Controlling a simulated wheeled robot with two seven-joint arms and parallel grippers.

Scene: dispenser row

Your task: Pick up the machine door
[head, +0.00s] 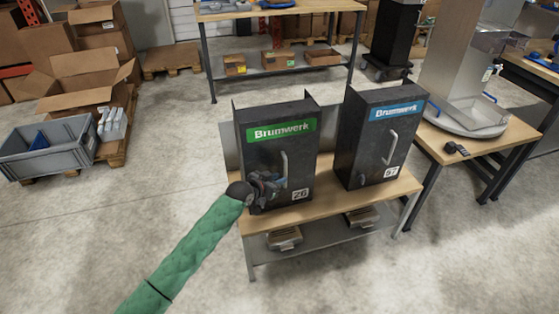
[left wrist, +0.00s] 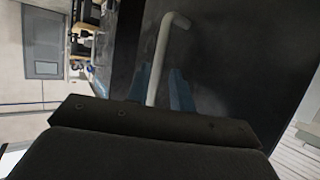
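Two dark machines stand side by side on a wooden-topped bench. The left one has a door (head: 290,150) with a green Brumwerk label, a pale bar handle (head: 284,168) and the number 26. The right one has a door (head: 385,145) with a blue label, a handle (head: 390,147) and the number 57. My left gripper (head: 281,181) is at the left door's handle. In the left wrist view the handle (left wrist: 162,60) runs between my two blue fingers (left wrist: 166,90), which stand apart with a gap beside the handle. My right gripper is not in view.
A grey crate (head: 48,148) and cardboard boxes (head: 88,80) stand at the left. Another table (head: 480,145) with a tall metal machine is at the right. The floor in front is clear.

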